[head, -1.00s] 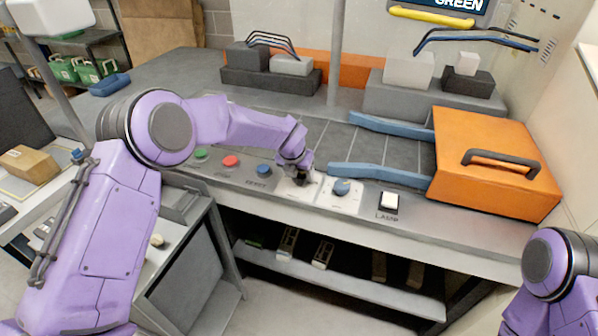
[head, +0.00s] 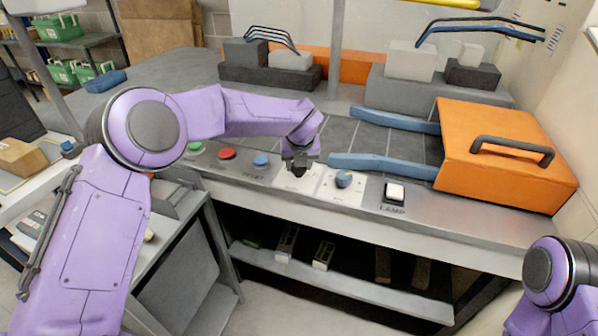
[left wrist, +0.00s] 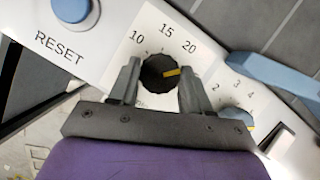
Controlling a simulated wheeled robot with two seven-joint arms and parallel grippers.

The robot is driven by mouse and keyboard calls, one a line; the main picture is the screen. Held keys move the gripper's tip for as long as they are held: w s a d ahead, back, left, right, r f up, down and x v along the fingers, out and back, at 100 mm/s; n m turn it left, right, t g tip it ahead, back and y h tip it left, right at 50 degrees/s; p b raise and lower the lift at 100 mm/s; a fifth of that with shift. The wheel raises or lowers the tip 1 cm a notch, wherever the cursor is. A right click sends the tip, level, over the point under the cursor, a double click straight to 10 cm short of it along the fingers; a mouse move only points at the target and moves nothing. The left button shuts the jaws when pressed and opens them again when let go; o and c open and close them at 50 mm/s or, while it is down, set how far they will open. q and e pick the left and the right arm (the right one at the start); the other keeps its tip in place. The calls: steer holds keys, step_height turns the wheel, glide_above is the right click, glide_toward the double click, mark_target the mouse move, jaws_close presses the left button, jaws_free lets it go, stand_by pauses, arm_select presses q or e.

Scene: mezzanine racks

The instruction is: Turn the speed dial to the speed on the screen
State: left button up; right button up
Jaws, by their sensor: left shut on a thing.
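The black speed dial (left wrist: 155,77) sits on a white plate (left wrist: 150,38) marked 10, 15 and 20 in the left wrist view. Its yellow pointer points right, somewhat clockwise of the 20; any mark there is hidden by a finger. My left gripper (left wrist: 160,80) is shut on the dial, with one finger at each side. In the head view my left gripper (head: 299,166) points down onto the plate and hides the dial. The screen is out of the head view now. My right gripper is not in view.
A blue dial (head: 343,179) with a smaller scale stands close on the right, then a white lamp switch (head: 395,191). Green (head: 195,147), red (head: 227,154) and blue reset (head: 260,161) buttons lie left. Blue rails (head: 380,169) and an orange box (head: 500,165) stand behind and right.

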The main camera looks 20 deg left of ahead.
arm_select(q)
steer(key=shift+w+n+y+b, duration=0.1)
steer(key=shift+n+y+b, duration=0.3)
steer(key=shift+n+b, duration=0.5)
steer(key=shift+d+n+g, duration=0.1)
steer(key=shift+n+g, duration=0.3)
steer(key=shift+n, duration=0.6)
steer(key=shift+y, duration=0.3)
steer(key=o, duration=1)
steer(key=b+v, duration=0.1)
steer(key=v, duration=0.9)
steer(key=shift+r+b, duration=0.3)
steer(key=shift+r, duration=0.05)
steer(key=shift+d, duration=0.15)
